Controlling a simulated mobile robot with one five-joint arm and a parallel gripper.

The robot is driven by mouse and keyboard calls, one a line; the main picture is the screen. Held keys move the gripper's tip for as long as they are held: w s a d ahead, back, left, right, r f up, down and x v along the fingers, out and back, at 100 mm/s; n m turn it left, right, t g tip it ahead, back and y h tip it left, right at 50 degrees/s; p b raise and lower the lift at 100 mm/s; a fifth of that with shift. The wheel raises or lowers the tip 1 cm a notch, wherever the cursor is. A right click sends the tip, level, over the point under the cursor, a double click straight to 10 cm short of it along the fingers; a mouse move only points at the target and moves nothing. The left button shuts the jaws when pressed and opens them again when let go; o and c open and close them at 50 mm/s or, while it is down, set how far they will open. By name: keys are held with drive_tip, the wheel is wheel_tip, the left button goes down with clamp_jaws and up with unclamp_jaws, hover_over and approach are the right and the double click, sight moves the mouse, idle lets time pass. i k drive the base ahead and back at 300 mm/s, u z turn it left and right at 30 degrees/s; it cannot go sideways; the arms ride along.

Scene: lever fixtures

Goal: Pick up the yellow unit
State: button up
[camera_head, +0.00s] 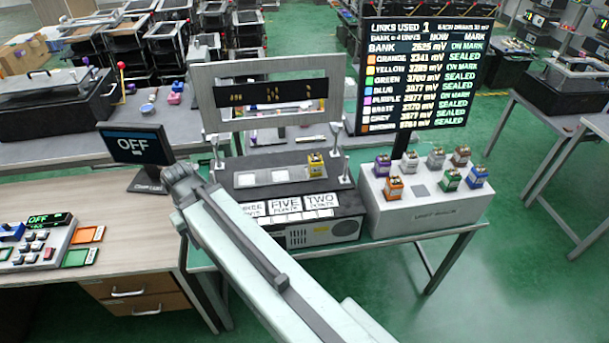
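The yellow unit (316,164) is a small block with a yellow body. It sits upright at the right end of the row of pads on the dark station (290,192), beside two bare pale pads. Cards below the pads read FIVE POINTS and TWO POINTS; a third card is partly hidden by my arm. My pale arm crosses the front of the station from the lower right up to the left, well left of the yellow unit. No gripper fingers show, so I cannot see my gripper or whether it holds anything.
A white rack (425,214) at right holds several coloured units and one bare pad. A grey frame (268,85) stands behind the station. A screen (420,75) lists yellow as ON MARK. An OFF display (138,148) and control panel (38,245) are at left.

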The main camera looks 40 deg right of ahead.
sight(315, 162)
drive_tip(key=k, duration=0.45)
drive_tip(key=u, duration=1)
drive_tip(key=i, duration=0.75)
drive_tip(key=z, duration=2.6)
drive_tip(key=i, duration=0.5)
